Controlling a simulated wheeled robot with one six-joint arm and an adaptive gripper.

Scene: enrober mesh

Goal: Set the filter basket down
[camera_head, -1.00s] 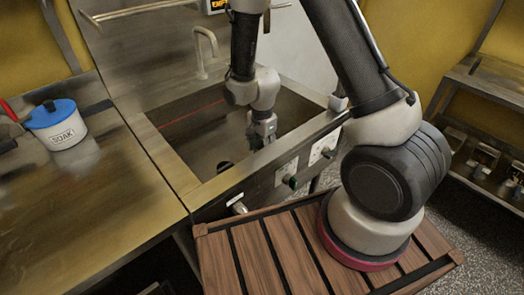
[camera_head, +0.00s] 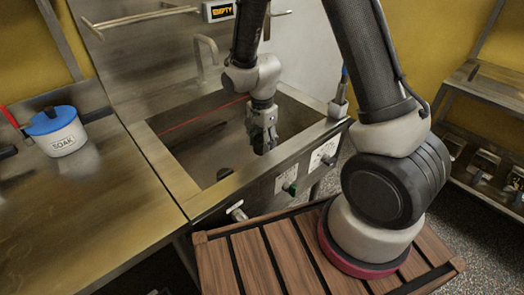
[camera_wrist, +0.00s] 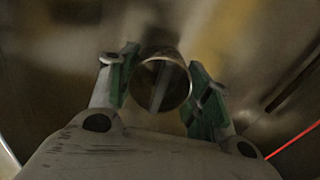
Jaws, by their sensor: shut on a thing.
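My gripper (camera_head: 264,143) hangs pointing down over the sink basin (camera_head: 200,150), near its front rim. In the wrist view, the two green-padded fingers of my gripper (camera_wrist: 161,88) stand on either side of a round, hollow metal piece (camera_wrist: 176,75), which looks like the filter basket. The gripper is shut on it. Its ring-shaped end shows, with a streak of light inside; the rest is hidden. In the head view the basket cannot be made out clearly from the dark fingers.
A faucet (camera_head: 211,58) stands behind the basin, and a red line (camera_head: 205,113) crosses its far side. A pot marked SOAK with a blue lid (camera_head: 48,120) stands on the left counter (camera_head: 90,205). An EMPTY sign (camera_head: 220,11) hangs above. Knobs line the sink front.

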